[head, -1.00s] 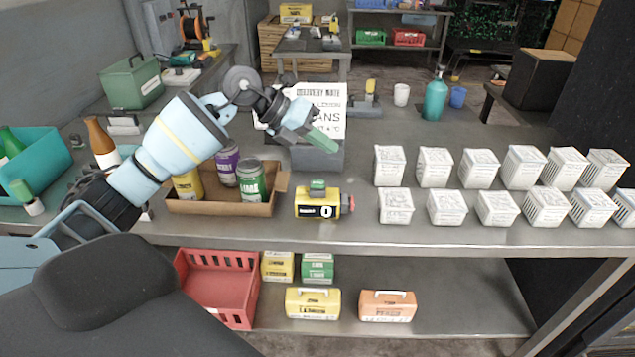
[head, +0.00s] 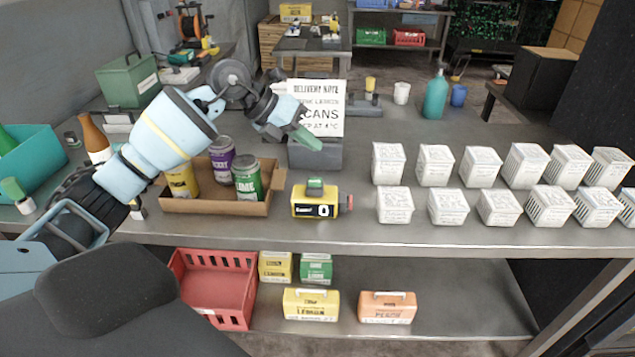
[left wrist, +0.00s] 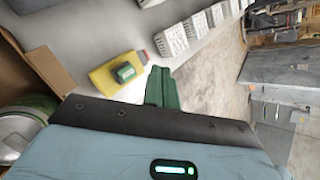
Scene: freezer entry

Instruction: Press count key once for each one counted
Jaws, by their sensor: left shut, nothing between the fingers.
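The yellow and black counter (head: 315,202) stands on the bench and its display reads 0. It has a green key (head: 315,186) on top and a reddish knob on its right side. My left gripper (head: 306,139) has green fingers, is shut and empty, and hangs above and behind the counter, apart from it. In the left wrist view the counter (left wrist: 117,74) lies beyond the shut fingers (left wrist: 161,88). An open cardboard box (head: 215,205) left of the counter holds a yellow, a purple and a green can (head: 248,180). A delivery note (head: 318,103) behind the gripper names cans; it is partly hidden.
Two rows of white slatted baskets (head: 435,165) fill the bench's right side. A teal bottle (head: 435,95) and cups stand behind. A brown bottle (head: 95,138) and teal bin (head: 30,150) are at left. Clear bench (head: 350,150) lies between the note's stand and the baskets.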

